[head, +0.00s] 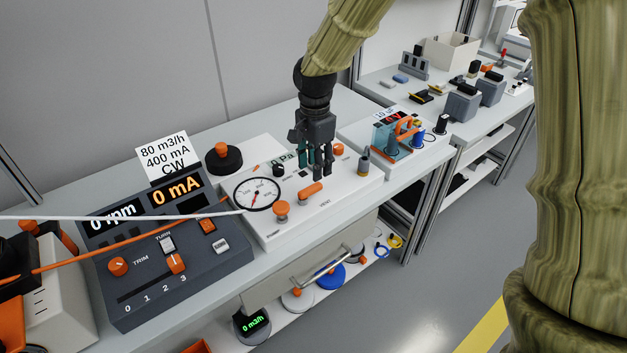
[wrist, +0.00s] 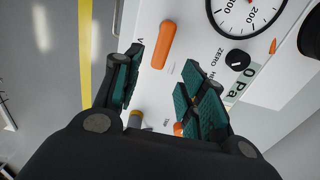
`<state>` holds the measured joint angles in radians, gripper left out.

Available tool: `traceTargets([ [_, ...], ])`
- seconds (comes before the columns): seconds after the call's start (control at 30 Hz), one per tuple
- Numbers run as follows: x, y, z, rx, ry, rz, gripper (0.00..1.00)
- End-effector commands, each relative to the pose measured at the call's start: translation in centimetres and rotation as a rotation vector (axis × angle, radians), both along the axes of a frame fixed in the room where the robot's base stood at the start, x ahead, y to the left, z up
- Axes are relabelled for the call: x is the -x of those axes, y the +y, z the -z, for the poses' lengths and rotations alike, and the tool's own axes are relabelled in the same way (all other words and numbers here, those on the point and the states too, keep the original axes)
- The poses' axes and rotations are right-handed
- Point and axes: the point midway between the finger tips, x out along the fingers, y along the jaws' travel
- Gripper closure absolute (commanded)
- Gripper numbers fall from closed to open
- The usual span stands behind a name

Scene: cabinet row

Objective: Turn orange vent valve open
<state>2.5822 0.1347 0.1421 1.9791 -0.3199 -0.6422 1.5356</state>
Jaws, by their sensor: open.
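The orange vent valve (head: 310,190) is a rounded bar handle on the front of a white panel box (head: 335,200) with a round gauge. It also shows in the wrist view (wrist: 163,45), unobstructed, ahead of the fingertips and closer to the left finger; part of a label beginning with V lies beside it. My gripper (head: 320,172) hangs over the panel, just behind and right of the handle in the head view. In the wrist view my gripper (wrist: 160,75) has its teal-padded fingers spread apart with nothing between them. The handle appears apart from both fingers.
An orange knob (head: 282,210) stands left of the valve, below the gauge (head: 257,193). A dark control console (head: 165,255) with cables stands left. The floor in front is clear.

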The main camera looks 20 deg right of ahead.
Motion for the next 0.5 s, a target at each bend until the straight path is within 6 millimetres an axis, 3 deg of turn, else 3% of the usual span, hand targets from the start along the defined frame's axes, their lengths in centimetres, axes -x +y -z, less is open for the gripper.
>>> traceTargets([
  [0.2,0.1,0.1,3.5,-0.001,0.003,0.0,0.59],
  [0.5,0.0,0.2,6.0,-0.001,0.0,-0.003,0.59],
])
